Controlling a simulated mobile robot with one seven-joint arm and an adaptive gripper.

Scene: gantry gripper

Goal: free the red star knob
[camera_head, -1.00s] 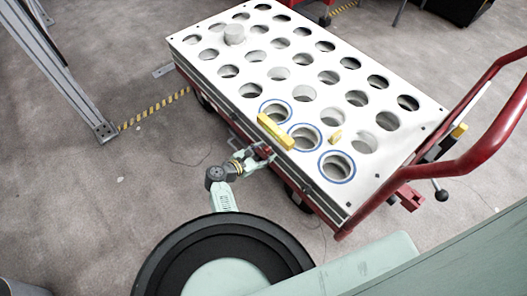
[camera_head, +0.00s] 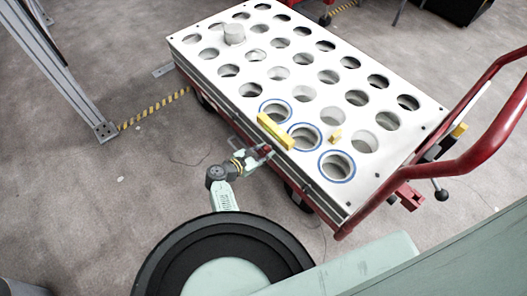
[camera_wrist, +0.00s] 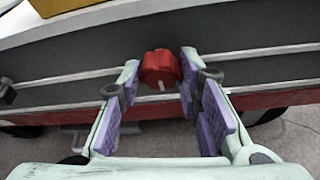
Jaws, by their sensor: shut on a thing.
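The red star knob (camera_wrist: 160,69) sits on the dark side face of the cart, below its white top, in the wrist view. A pale line marks its lower front. My gripper (camera_wrist: 160,78) reaches it from the front, with one purple-padded finger on each side, and is shut on it near the fingertips. In the head view my gripper (camera_head: 264,155) is low at the cart's near long side. The knob is mostly hidden there by the fingers.
The white top plate (camera_head: 300,65) has rows of round holes, several ringed in blue. A yellow bar (camera_head: 275,131), a small yellow piece (camera_head: 335,136) and a grey cylinder (camera_head: 234,34) are on it. A red handle (camera_head: 480,150) rises at right.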

